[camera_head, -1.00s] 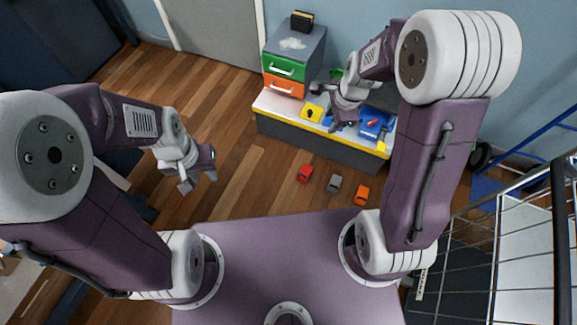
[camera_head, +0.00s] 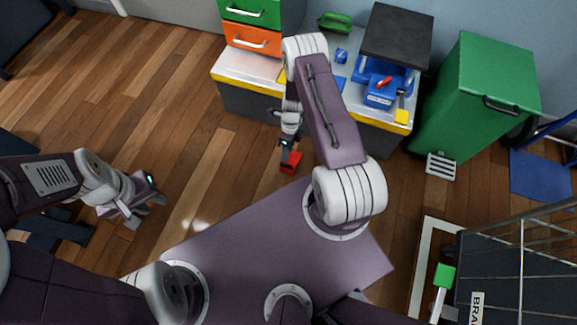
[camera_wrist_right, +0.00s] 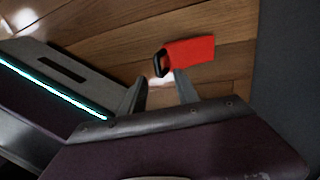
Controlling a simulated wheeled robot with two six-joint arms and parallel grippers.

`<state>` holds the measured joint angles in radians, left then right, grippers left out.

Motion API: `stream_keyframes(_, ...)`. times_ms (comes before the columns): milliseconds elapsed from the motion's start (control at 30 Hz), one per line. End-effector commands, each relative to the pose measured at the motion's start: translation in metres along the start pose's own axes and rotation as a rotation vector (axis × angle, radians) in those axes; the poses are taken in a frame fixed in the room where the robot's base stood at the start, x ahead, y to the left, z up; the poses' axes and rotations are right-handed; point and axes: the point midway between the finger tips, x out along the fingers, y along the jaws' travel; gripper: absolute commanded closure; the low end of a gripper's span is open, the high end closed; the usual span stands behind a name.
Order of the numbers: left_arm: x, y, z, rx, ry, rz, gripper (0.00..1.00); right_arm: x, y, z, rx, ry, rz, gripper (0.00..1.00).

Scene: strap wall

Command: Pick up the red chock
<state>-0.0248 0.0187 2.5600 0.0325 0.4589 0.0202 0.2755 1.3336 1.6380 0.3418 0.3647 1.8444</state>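The red chock (camera_head: 291,163) lies on the wooden floor in front of the workbench. It also shows in the right wrist view (camera_wrist_right: 192,50), just beyond the fingertips, with a dark loop at its left end. My right gripper (camera_head: 287,150) reaches down at the chock and partly covers it in the head view. In the wrist view its two fingers (camera_wrist_right: 160,88) are apart with nothing between them. My left gripper (camera_head: 146,203) hangs over the floor at the left, fingers apart and empty.
The workbench (camera_head: 245,99) with green and orange drawers and a blue vise (camera_head: 382,88) stands behind. A green cabinet (camera_head: 475,105) stands at the right. A wire cart (camera_head: 520,255) is at the lower right.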

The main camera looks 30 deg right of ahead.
Motion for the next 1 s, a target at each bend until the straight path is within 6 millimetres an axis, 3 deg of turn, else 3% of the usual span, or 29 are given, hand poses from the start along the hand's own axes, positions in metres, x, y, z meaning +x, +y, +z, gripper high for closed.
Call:
stream_keyframes(267, 0.031, -0.001, 0.003, 0.000, 0.000, 0.000, 0.69, 0.039, 0.000, 0.000, -0.001, 0.001, 0.001, 0.63)
stream_keyframes(467, 0.035, -0.001, 0.004, 0.000, 0.000, 0.000, 0.69, 0.044, 0.001, 0.000, -0.002, 0.001, 0.001, 0.63)
stream_keyframes(733, 0.078, -0.002, 0.008, 0.000, 0.000, 0.000, 0.69, 0.091, 0.003, 0.000, -0.002, 0.001, 0.001, 0.63)
stream_keyframes(967, 0.075, -0.002, 0.008, 0.000, 0.000, 0.000, 0.69, 0.088, 0.004, 0.000, -0.001, 0.000, 0.000, 0.63)
stream_keyframes(1000, 0.075, -0.001, 0.008, 0.000, 0.000, 0.000, 0.69, 0.088, 0.004, 0.000, -0.001, 0.000, 0.000, 0.71)
